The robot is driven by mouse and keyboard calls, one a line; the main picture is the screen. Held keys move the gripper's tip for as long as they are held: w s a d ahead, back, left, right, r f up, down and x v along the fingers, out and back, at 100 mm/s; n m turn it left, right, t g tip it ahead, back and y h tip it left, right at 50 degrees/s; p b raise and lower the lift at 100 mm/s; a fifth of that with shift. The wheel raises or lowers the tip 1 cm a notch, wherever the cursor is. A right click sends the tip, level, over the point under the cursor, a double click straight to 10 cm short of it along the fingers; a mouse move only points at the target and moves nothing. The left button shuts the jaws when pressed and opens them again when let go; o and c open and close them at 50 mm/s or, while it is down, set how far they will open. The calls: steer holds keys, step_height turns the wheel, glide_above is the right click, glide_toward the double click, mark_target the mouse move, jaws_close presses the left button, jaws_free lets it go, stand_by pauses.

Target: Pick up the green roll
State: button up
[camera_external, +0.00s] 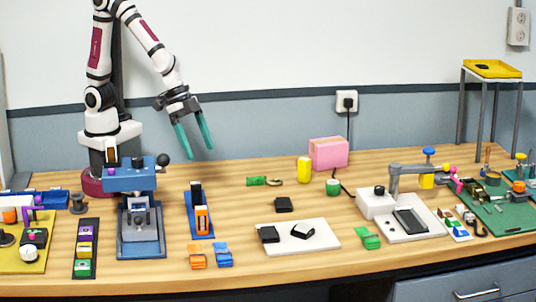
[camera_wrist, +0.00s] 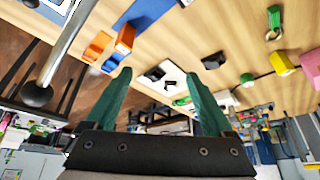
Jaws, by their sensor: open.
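The green roll (camera_external: 333,188) is a short upright cylinder with a pale top. It stands on the wooden table, right of the middle, in front of the pink box (camera_external: 328,153) and beside the yellow cylinder (camera_external: 304,170). In the wrist view it seems to be the small green shape (camera_wrist: 247,80) at the right, near the yellow cylinder (camera_wrist: 281,64). My gripper (camera_external: 198,153) hangs high above the back left of the table, well to the left of the roll. Its green fingers (camera_wrist: 158,73) are apart with nothing between them.
A green piece with a ring (camera_external: 257,181) lies left of the roll. A black block (camera_external: 283,204), a white tray (camera_external: 305,236) and a folded green piece (camera_external: 367,238) lie in front. A white device with a grey arm (camera_external: 376,203) stands to the right. A black cable runs behind the roll.

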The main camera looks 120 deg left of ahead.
steer(key=w+a+f+n+t+y, duration=0.25)
steer(key=w+a, duration=0.25)
steer(key=w, duration=0.3)
steer(key=n+t+y, duration=0.1)
steer(key=n+y, duration=0.6)
glide_toward(328, 182)
steer(key=shift+h, duration=0.25)
steer(key=x, duration=1)
steer(key=shift+a, duration=0.3)
jaws_close()
steer(key=shift+r, duration=0.1)
